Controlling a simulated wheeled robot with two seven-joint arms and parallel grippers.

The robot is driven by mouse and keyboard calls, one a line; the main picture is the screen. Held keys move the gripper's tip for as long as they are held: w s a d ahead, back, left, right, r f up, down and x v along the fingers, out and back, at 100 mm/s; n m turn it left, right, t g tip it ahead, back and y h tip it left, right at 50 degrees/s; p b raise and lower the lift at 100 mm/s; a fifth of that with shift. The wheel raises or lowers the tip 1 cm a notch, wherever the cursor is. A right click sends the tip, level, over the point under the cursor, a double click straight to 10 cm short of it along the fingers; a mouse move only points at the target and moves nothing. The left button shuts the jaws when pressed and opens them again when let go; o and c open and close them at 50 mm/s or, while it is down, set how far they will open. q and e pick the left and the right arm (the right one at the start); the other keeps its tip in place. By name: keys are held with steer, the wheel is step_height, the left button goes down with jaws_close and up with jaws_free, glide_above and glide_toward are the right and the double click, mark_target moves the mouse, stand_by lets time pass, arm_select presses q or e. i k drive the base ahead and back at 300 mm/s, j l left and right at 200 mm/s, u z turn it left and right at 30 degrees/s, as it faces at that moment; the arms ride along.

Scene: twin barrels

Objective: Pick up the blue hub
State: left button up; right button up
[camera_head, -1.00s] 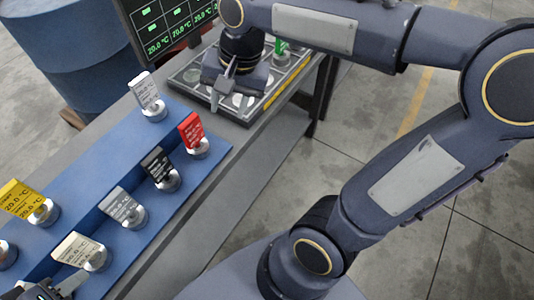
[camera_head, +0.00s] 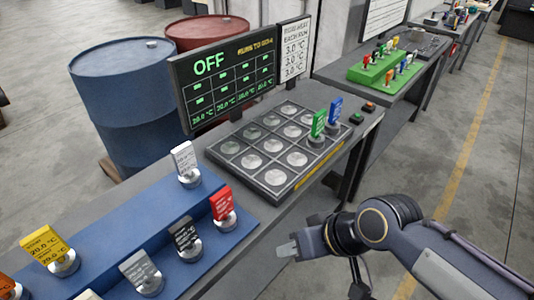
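The blue hub (camera_head: 335,110) is an upright blue tag on a round metal base. It stands at the right back corner of the dark grid tray (camera_head: 232,176), beside a green-tagged hub (camera_head: 318,124). My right gripper (camera_head: 288,248) is in front of the table's front edge, well apart from the blue hub and nearer to me. Its fingertips point left and nothing shows in them. It is seen from the side, so I cannot tell whether it is open or shut. My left gripper is out of view.
A blue rack (camera_head: 95,248) at the left holds white, red, black, grey and yellow tagged hubs. A monitor (camera_head: 225,72) reading OFF stands behind the tray. Red and green buttons (camera_head: 362,112) sit right of the tray. Blue and red barrels (camera_head: 135,105) stand behind.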

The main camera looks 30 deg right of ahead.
mark_target(332, 126)
steer(key=z, duration=1.5)
steer(key=k, duration=0.2)
steer(key=k+u, duration=0.15)
steer(key=u, duration=0.3)
steer(key=k+u, duration=0.15)
steer(key=u, duration=0.25)
steer(key=k+j+u, duration=0.15)
steer(key=u, duration=0.3)
steer(key=i+l+u, duration=0.2)
steer(key=l, duration=0.25)
steer(key=i+l+u, duration=0.15)
steer(key=l, duration=0.35)
steer(key=i+l+u, duration=0.2)
steer(key=l, duration=0.3)
steer(key=l+u, duration=0.2)
steer(key=l, duration=0.3)
steer(key=i+l, duration=0.1)
steer(key=l, duration=1.35)
